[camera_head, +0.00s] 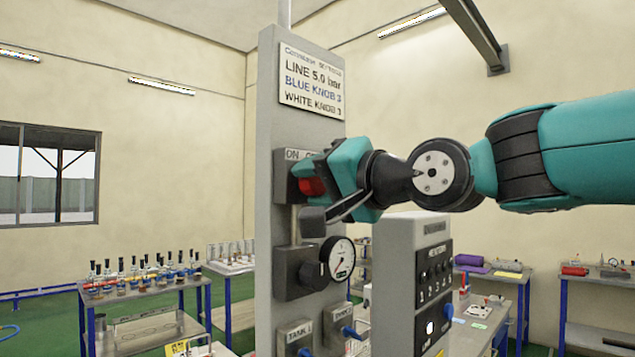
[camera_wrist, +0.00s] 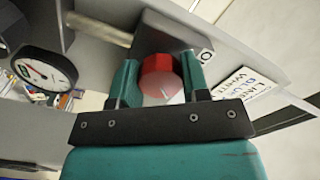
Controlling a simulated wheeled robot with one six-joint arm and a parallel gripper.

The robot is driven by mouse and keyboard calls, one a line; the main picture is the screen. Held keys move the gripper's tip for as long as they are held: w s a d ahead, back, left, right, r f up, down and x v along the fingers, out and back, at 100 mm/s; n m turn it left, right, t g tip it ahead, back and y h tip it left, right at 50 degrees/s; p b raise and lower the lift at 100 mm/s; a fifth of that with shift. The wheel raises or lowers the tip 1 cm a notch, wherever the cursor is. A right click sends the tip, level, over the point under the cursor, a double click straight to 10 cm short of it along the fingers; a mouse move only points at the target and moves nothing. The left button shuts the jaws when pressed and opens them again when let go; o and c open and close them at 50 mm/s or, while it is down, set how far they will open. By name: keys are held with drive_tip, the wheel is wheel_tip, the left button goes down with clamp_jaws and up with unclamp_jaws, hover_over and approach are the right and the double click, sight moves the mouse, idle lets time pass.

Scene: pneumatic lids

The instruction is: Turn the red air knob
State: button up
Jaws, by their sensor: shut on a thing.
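The red air knob (camera_wrist: 160,77) sits between the two fingers of my gripper (camera_wrist: 158,80) in the wrist view, with a finger against each side. In the head view my gripper (camera_head: 322,184) is at the upper part of the grey panel, and a bit of the red knob (camera_head: 312,186) shows beside the teal finger. The knob is on a dark grey block (camera_head: 283,168) with an "ON" label, partly hidden by the gripper. The far side of the knob is hidden.
Below stands a round pressure gauge (camera_head: 338,258) with a dark regulator block (camera_head: 296,272). A sign (camera_head: 311,79) is above. Blue tank knobs (camera_head: 304,351) are lower down. A grey box with switches (camera_head: 410,285) stands close to the right, under my arm.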

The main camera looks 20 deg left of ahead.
drive_tip(key=shift+b, duration=0.3)
drive_tip(key=n+b, duration=0.2)
drive_tip(key=n, duration=0.1)
drive_tip(key=shift+f+b, duration=0.2)
drive_tip(key=shift+b, duration=0.2)
drive_tip(key=n+b, duration=0.4)
drive_tip(key=n, duration=0.1)
drive_tip(key=shift+w+r+n, duration=0.1)
drive_tip(key=shift+n, duration=0.2)
drive_tip(key=n+b, duration=0.2)
drive_tip(key=n, duration=0.3)
drive_tip(key=shift+d+r+b, duration=0.1)
drive_tip(key=shift+b, duration=0.2)
drive_tip(key=shift+r+n+b, duration=0.1)
drive_tip(key=shift+n+b, duration=0.55)
drive_tip(key=shift+n, duration=1.45)
drive_tip(key=o, duration=0.9)
